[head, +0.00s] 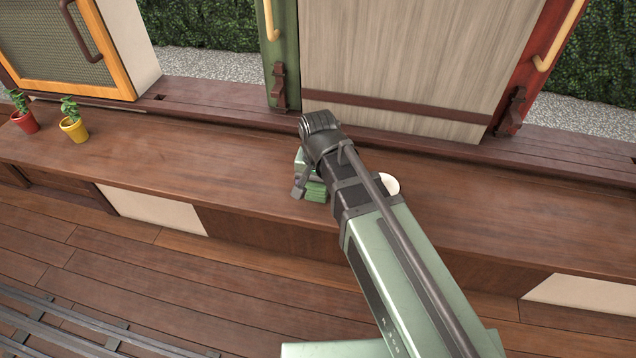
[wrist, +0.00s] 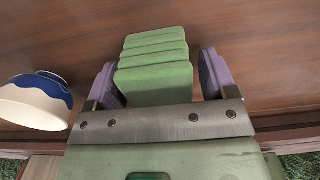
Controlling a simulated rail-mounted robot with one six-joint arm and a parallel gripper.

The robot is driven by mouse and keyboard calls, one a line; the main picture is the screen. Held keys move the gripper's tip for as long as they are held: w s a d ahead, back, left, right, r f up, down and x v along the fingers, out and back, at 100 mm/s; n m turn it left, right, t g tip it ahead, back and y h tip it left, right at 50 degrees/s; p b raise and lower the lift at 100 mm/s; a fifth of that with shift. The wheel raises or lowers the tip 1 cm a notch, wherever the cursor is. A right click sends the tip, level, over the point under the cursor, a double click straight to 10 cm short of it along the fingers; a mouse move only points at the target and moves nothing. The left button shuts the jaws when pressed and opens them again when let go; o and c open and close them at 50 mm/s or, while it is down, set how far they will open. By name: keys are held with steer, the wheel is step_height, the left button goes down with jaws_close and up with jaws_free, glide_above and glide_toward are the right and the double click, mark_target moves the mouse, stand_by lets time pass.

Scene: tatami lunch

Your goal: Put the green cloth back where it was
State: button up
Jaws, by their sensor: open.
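The green cloth (wrist: 155,75) is a folded, ridged stack lying on the wooden counter. In the wrist view it sits between the two purple fingers of my gripper (wrist: 160,80), which is open. One finger is on each side of the cloth, with a gap at least on the right. In the head view, part of the cloth (head: 316,191) shows below my wrist; my arm hides the rest of it. My fingertips are mostly hidden in the head view.
A white and blue bowl (wrist: 36,103) stands close to the left of my gripper in the wrist view; its white rim (head: 391,184) shows beside my arm in the head view. Red (head: 25,121) and yellow (head: 74,129) potted plants stand far left. The counter (head: 200,150) between is clear.

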steer(key=shift+r, duration=0.1)
step_height(320, 180, up, 12)
steer(key=p, duration=1.3)
steer(key=s+d+n, duration=0.1)
steer(key=s+d, duration=0.2)
steer(key=d, duration=0.4)
steer(key=s+d+n, duration=0.2)
steer(key=d, duration=0.6)
steer(key=shift+s+b, duration=0.35)
steer(key=shift+s, duration=0.05)
